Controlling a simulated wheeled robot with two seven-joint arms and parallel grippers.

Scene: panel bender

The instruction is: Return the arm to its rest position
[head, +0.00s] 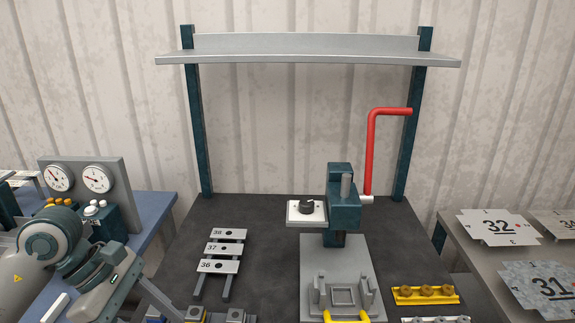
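My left arm comes in at the lower left, with rounded white and grey links. It runs down out of the bottom edge, and I cannot make out its gripper's fingers. My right arm and gripper do not show. The panel bender (344,210) stands on the dark table (270,230), with a red crank handle (371,150) rising on its right.
A rack with plates 36, 37 and 38 (223,248) stands left of the bender. A yellow holder (425,295) is at the right. A panel with two gauges (88,180) stands on the blue left table (150,212). Numbered sheets (498,240) lie on the right table. A shelf (310,58) spans above.

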